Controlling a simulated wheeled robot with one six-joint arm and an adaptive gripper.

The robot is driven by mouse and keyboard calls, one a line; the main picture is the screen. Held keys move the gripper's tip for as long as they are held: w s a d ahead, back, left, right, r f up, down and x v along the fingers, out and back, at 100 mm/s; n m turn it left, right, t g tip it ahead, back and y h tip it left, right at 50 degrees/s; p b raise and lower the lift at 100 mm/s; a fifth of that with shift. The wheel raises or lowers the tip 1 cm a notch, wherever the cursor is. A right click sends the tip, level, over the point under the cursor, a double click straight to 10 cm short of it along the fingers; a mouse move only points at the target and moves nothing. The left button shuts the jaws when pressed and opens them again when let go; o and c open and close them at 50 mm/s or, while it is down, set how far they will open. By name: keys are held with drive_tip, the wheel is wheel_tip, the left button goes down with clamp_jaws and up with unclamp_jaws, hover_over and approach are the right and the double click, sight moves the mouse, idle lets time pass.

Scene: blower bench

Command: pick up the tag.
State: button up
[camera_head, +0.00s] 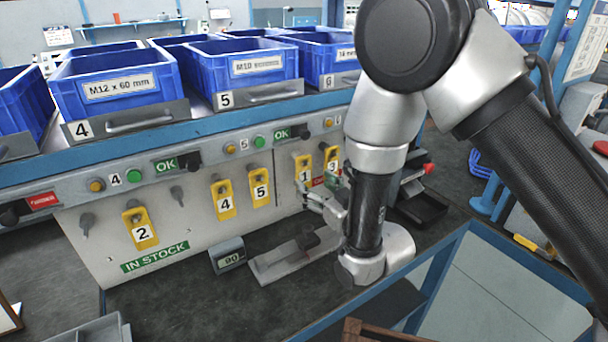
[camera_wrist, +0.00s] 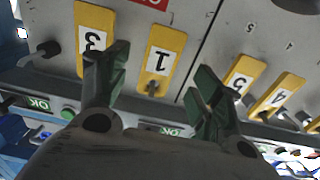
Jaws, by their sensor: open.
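Several yellow numbered tags hang on pegs along the grey panel. Tag 1 (camera_head: 303,168) hangs right of the middle, and in the wrist view it (camera_wrist: 163,58) appears upside down between my fingers. Tag 3 (camera_head: 332,157) (camera_wrist: 93,32) hangs beside it. Tag 5 (camera_head: 261,192) (camera_wrist: 243,75), tag 4 (camera_head: 226,204) (camera_wrist: 282,95) and tag 2 (camera_head: 141,234) hang farther left in the head view. My gripper (camera_head: 322,192) (camera_wrist: 158,72) is open and empty, facing the panel near tag 1. One finger partly covers tag 3 in the wrist view. Contact cannot be judged.
Blue bins (camera_head: 115,85) stand on the shelf above the panel. A small display reading 90 (camera_head: 230,257) and a grey fixture (camera_head: 285,262) sit on the bench below. A blue frame rail (camera_head: 440,262) runs near my arm. An empty peg (camera_wrist: 42,52) is beside tag 3.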

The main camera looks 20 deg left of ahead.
sight(305, 176)
drive_tip(key=x, duration=0.6)
drive_tip(key=shift+w+a, duration=0.1)
drive_tip(key=shift+a, duration=0.1)
drive_tip(key=c, duration=1.1)
